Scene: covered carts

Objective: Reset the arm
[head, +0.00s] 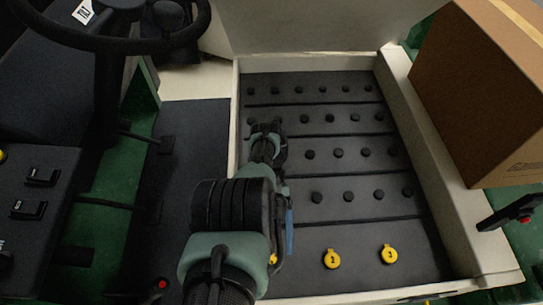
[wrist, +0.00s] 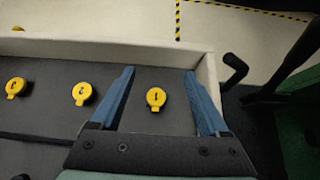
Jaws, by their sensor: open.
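My arm reaches over a dark tray floor in the head view, with its end mostly hidden behind my own arm links. One blue finger of my gripper (head: 289,232) shows there. In the wrist view my gripper (wrist: 160,74) is open, its two blue fingers spread with nothing held. A yellow tag marked 1 (wrist: 156,98) appears between the fingers, lying on the dark floor. Only a sliver of it shows beside my arm in the head view.
Yellow tags 2 (head: 331,259) and 3 (head: 389,254) lie to the right. Rows of black knobs (head: 338,153) cover the floor inside a pale rim (head: 424,170). A cardboard box (head: 485,85) stands right; a steering wheel (head: 110,42) is upper left.

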